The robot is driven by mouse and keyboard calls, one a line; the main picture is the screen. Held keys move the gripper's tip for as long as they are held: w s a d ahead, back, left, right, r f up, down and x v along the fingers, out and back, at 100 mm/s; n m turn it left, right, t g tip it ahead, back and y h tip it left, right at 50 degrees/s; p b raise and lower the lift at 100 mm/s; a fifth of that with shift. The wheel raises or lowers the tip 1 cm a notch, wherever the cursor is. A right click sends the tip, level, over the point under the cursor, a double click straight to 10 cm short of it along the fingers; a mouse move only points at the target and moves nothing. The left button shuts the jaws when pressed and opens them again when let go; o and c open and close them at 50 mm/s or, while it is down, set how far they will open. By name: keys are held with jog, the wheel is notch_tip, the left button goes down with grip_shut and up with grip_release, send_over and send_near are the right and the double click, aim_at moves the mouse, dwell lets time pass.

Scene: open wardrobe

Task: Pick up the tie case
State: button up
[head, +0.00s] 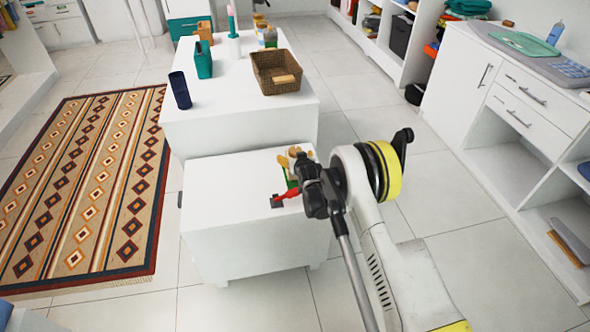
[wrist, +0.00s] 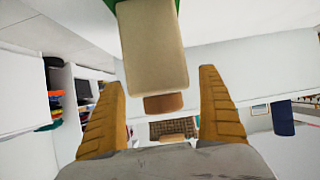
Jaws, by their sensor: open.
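My gripper (head: 296,156) is open above the far right part of the low white cabinet's top (head: 232,184). In the wrist view its two tan fingers (wrist: 161,80) stand wide apart. A beige block-like thing (wrist: 155,45) with a brown end shows between and beyond them; I cannot tell whether they touch it. Green shows at its upper end. In the head view, green and red things (head: 287,195) lie partly hidden under my gripper. No label marks the tie case. A dark blue upright case (head: 180,91) stands on the farther white unit, apart from my gripper; it may be it.
The farther white unit (head: 240,125) also holds a wicker basket (head: 265,82), a teal container (head: 203,62) and several bottles. White drawers (head: 531,93) and shelves stand at the right. A patterned rug (head: 85,180) lies at the left. Tiled floor is clear between.

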jog(key=shift+w+a+f, duration=0.1)
jog(key=shift+w+f, duration=0.05)
jog(key=shift+w, duration=0.15)
jog(key=c, duration=1.4)
jog(key=shift+r, duration=0.2)
